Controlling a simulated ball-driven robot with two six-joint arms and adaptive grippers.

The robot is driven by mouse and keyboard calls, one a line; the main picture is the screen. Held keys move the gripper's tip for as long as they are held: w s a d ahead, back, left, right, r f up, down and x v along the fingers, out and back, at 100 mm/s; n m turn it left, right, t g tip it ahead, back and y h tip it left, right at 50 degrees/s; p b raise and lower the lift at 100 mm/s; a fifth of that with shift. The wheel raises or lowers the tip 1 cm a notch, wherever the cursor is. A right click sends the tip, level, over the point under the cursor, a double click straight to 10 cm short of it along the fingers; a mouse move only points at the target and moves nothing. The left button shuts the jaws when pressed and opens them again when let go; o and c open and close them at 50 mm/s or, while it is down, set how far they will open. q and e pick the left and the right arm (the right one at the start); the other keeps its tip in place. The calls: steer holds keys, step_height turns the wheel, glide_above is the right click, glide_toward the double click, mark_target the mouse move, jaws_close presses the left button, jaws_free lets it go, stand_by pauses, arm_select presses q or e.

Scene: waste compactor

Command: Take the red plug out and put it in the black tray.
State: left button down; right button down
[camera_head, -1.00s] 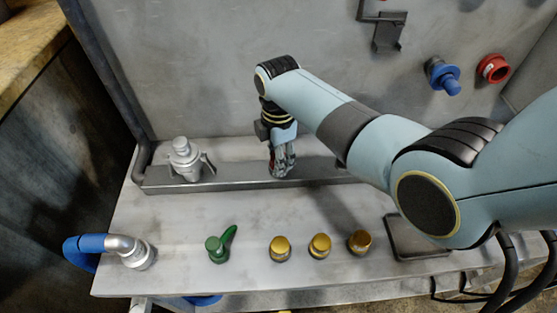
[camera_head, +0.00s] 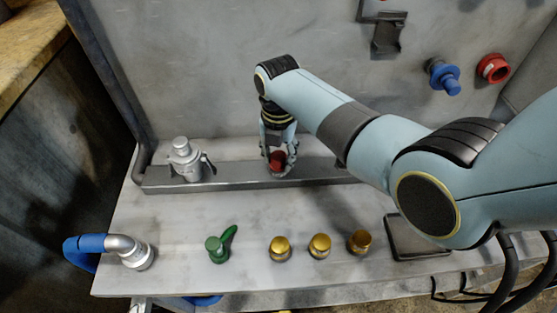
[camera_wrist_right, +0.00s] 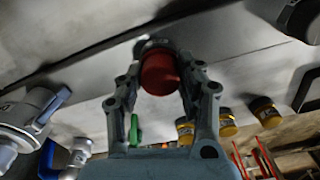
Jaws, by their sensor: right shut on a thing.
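The red plug (camera_head: 277,158) is at the grey ledge at the back of the bench, between the fingers of my right gripper (camera_head: 278,163). A silver fitting shows around its base; I cannot tell whether the plug is still seated in it. In the right wrist view the red plug (camera_wrist_right: 160,73) is between the fingertips of the right gripper (camera_wrist_right: 160,75), which is shut on it. The black tray (camera_head: 408,246) lies flat at the right of the bench, partly hidden by my right arm. My left gripper is out of view.
A silver valve (camera_head: 187,160) stands left on the ledge. Along the front are a blue-handled pipe (camera_head: 110,243), a green handle (camera_head: 218,245) and yellow knobs (camera_head: 319,246). Blue (camera_head: 444,77) and red (camera_head: 494,68) fittings are on the back panel. The bench middle is clear.

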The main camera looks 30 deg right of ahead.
steer(key=c, duration=0.8)
jaws_free()
steer(key=shift+c, duration=0.3)
steer(key=m, duration=2)
jaws_close()
steer(key=n, duration=0.4)
steer(key=shift+n, duration=0.4)
